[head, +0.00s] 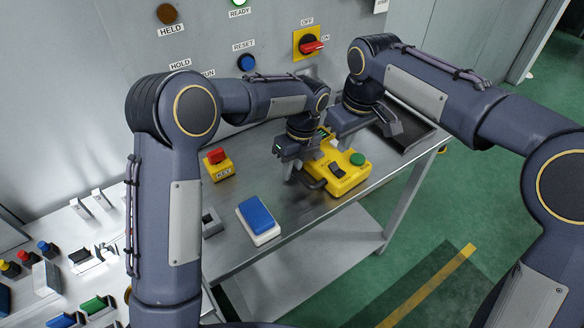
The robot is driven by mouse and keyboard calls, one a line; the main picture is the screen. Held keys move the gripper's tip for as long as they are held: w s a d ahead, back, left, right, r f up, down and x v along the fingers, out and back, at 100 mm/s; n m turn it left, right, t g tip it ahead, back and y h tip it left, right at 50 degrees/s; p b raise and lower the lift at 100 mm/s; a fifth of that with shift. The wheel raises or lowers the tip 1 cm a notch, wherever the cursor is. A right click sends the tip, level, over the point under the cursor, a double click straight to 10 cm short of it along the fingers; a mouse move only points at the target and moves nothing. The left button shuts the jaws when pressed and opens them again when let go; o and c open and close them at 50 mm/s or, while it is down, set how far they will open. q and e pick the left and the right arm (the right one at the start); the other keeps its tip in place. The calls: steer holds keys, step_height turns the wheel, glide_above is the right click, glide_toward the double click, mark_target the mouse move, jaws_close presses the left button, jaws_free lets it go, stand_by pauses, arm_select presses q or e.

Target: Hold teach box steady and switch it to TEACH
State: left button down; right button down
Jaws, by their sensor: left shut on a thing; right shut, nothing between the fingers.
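The teach box (348,184) is a yellow box on the metal table, with a green round button (357,159) and a small dark control (337,170) on top. A dark handle (314,184) shows at its left side. My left gripper (291,174) is at the handle side of the box and is shut on it; the exact contact is partly hidden. My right gripper (331,143) is shut and empty, just above the back of the box. My grippers hide part of the box's top, and I cannot read its switch position or labels.
A small yellow box with a red key switch (217,165) and a blue-topped white box (258,220) stand on the table (310,218) to the left. A dark tray (411,128) lies at the right. A panel behind carries a red rotary switch (312,46).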

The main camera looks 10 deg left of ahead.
steer(key=shift+r, duration=0.1)
arm_select(q)
steer(key=c, duration=1.3)
jaws_free()
steer(key=shift+r, duration=0.1)
